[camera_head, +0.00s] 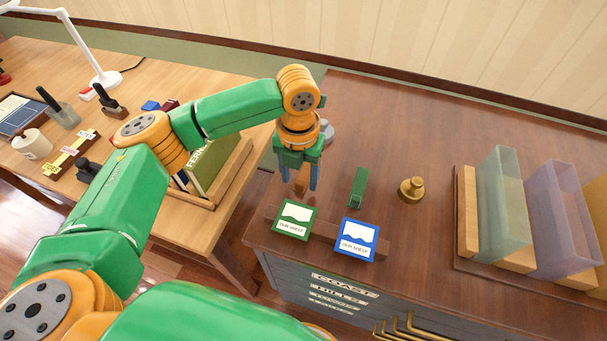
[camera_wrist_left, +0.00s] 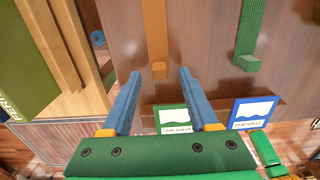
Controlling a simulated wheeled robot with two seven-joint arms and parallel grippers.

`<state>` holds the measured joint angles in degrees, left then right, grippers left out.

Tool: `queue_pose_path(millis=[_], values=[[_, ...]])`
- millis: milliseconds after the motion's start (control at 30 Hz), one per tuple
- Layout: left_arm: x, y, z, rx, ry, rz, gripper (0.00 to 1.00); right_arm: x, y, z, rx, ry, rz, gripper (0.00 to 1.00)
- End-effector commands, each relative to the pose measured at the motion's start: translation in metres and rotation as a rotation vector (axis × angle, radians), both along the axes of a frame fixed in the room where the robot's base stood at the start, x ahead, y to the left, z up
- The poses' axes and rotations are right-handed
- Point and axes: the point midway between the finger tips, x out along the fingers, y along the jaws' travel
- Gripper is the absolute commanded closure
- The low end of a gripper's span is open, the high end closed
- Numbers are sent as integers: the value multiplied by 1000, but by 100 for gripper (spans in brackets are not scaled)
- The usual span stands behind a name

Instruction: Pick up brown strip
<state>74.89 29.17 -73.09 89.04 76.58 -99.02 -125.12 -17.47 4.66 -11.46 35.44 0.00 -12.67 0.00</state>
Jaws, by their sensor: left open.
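The brown strip (camera_head: 301,178) lies on the dark wooden cabinet top, partly hidden by my left gripper in the head view. In the left wrist view the brown strip (camera_wrist_left: 155,38) runs from the top edge down to an end between the fingertips. My left gripper (camera_head: 299,184) points down over the strip, open and empty. In the left wrist view its blue fingers (camera_wrist_left: 160,74) stand apart, one on each side of the strip's near end. Whether they touch it, or how high they are, I cannot tell. My right gripper is not in view.
A green strip (camera_head: 358,188) and a brass knob (camera_head: 411,190) stand to the right. Green (camera_head: 294,219) and blue (camera_head: 357,239) sign cards lean near the front edge. Translucent bins (camera_head: 502,205) stand far right. A desk (camera_head: 150,85) with books is left.

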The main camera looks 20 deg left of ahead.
Motion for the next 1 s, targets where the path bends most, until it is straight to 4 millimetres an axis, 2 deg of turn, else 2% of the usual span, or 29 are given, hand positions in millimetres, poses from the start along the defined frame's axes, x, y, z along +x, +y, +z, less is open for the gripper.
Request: queue_pose_path(millis=[100,300,500,533,867,1000], values=[[-1,0,-13,1,0,0,40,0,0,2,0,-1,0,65],[0,0,-15,0,-2,0,40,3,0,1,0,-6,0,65],[0,0,-15,0,-2,-1,94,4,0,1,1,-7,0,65],[0,0,-14,0,-2,0,100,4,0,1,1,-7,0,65],[0,0,-14,0,-2,0,100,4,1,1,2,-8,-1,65],[1,0,-2,-1,-5,-1,100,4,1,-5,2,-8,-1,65]])
